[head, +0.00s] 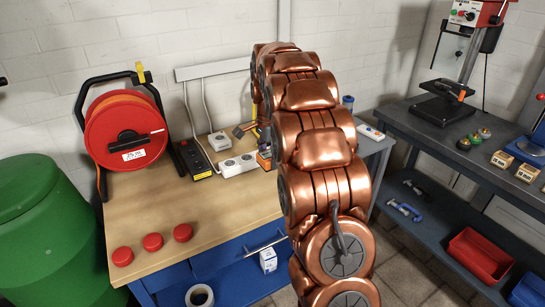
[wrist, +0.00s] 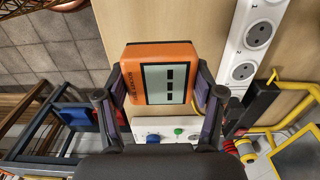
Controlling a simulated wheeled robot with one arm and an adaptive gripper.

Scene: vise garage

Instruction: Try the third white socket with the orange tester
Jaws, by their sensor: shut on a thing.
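My gripper (wrist: 160,82) is shut on the orange tester (wrist: 134,55), with a finger on each side of it. The tester's grey display with dark marks faces the wrist camera. A white socket strip (wrist: 238,50) with round sockets lies to the right of the tester in the wrist view, with a gap of bare wood between them. Part of the strip is cut off at the top. In the head view the white strip (head: 238,165) is on the bench, left of my copper arm. An orange patch beside it may be the tester; my arm hides most of the gripper.
The wooden bench (head: 200,215) also holds a red cable reel (head: 125,130), a black power strip (head: 194,158) and three red caps (head: 152,242). A white box with blue and green knobs (wrist: 165,128) shows below the tester. The bench's front middle is clear.

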